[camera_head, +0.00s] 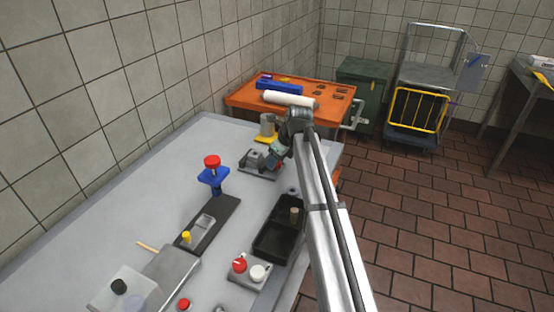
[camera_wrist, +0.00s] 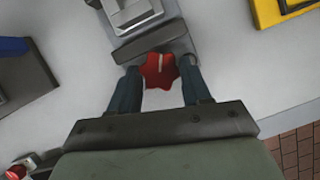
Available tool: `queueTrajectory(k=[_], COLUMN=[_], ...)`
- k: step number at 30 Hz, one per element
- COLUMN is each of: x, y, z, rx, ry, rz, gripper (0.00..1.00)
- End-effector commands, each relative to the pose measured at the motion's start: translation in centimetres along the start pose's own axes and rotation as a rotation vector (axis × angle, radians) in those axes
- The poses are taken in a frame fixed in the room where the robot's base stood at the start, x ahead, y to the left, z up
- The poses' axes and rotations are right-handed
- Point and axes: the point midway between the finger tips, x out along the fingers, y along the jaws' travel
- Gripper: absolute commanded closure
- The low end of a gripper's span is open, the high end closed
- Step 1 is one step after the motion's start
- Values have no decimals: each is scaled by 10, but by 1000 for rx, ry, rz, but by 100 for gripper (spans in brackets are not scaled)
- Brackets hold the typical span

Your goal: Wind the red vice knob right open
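The grey vice (camera_head: 257,165) stands near the far end of the grey bench; part of it also shows at the top of the wrist view (camera_wrist: 150,42). Its red knob (camera_wrist: 160,70) faces my gripper and carries a pale line that looks nearly upright in the wrist view. My gripper (camera_wrist: 161,76) has one dark finger on each side of the knob, and both fingertips appear to touch it. In the head view my gripper (camera_head: 275,160) is at the vice's right side and largely hides the knob. The vice's jaw gap is unclear.
A yellow-based container (camera_head: 267,128) stands just behind the vice. A blue stand with a red top (camera_head: 212,170) is to the left. A black tray (camera_head: 279,232) lies nearer, beside my arm. An orange table (camera_head: 335,95) stands beyond the bench.

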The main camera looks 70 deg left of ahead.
Motion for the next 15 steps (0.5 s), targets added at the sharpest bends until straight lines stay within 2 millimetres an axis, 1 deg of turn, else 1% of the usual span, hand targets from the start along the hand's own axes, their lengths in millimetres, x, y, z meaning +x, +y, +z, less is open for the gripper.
queueTrajectory(k=[1, 4, 5, 11, 15], x=[0, 0, 0, 0, 0], y=[0, 0, 0, -1, -2], z=[0, 0, 0, 0, 1], rx=[0, 0, 0, -21, -74], ry=[0, 0, 0, 0, -1], rz=[0, 0, 0, 9, 31], gripper=[72, 82, 83, 83, 83])
